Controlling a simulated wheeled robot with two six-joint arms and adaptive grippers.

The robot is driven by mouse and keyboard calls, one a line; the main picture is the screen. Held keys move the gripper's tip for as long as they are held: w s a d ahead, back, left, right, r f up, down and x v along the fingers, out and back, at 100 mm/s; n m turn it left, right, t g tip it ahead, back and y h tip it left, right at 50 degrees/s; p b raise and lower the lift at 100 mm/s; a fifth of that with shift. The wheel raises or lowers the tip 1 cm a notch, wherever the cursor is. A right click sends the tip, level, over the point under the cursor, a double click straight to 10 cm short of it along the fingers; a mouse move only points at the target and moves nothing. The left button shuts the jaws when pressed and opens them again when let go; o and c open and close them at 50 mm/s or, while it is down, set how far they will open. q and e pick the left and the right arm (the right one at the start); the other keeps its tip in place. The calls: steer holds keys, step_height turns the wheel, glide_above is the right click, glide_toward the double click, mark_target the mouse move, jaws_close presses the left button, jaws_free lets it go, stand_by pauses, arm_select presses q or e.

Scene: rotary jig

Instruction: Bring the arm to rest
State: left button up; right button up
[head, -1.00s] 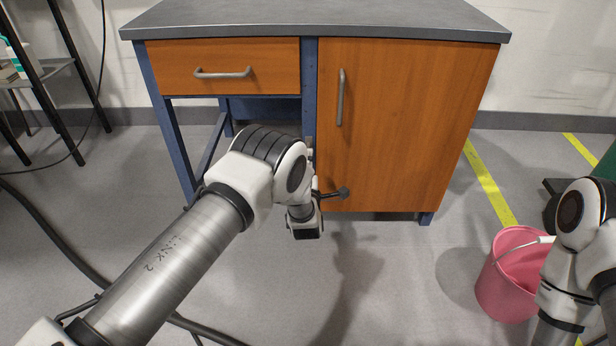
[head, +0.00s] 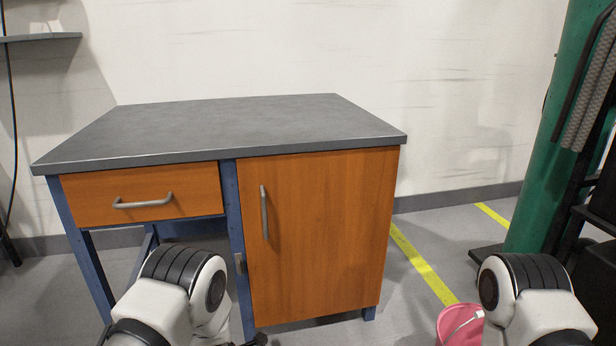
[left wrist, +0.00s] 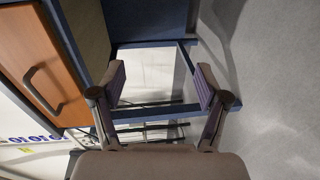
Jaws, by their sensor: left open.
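My left arm shows at the lower left of the head view, in front of the workbench; its gripper is out of that picture. In the left wrist view my left gripper (left wrist: 163,92) is open and empty, its two fingers spread apart. Beyond the fingers are the bench's blue frame and the drawer (left wrist: 40,62), with clear space between the gripper and them. My right arm shows at the lower right of the head view; its gripper is not in view.
The workbench (head: 220,130) has a grey top, a shut drawer (head: 100,192) and a shut cabinet door (head: 325,230). A pink bucket (head: 455,325) stands on the floor beside my right arm. A green cylinder (head: 560,130) stands at the right.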

arm_select(q)
steer(key=s+a+f+m+g+h+p, duration=0.1)
steer(key=s+a+f+m+g, duration=0.2)
steer(key=s, duration=0.4)
steer(key=s+a+f+m+g+h, duration=0.1)
steer(key=s+f+m+g, duration=0.15)
steer(key=s+f, duration=0.3)
steer(key=s+d+f+m+g+h, duration=0.15)
steer(key=s+m+g, duration=0.5)
steer(key=s, duration=0.75)
steer(key=s+d+f+m+g+h, duration=0.1)
steer(key=s+d+m+g+h, duration=0.2)
steer(key=s+m, duration=0.85)
step_height(320, 180, up, 38)
steer(key=s+n+p, duration=0.2)
steer(key=p, duration=3.6)
steer(key=shift+s+g+y, duration=0.15)
steer(key=shift+g+y, duration=0.15)
steer(key=shift+y, duration=0.15)
steer(key=shift+a+r, duration=0.1)
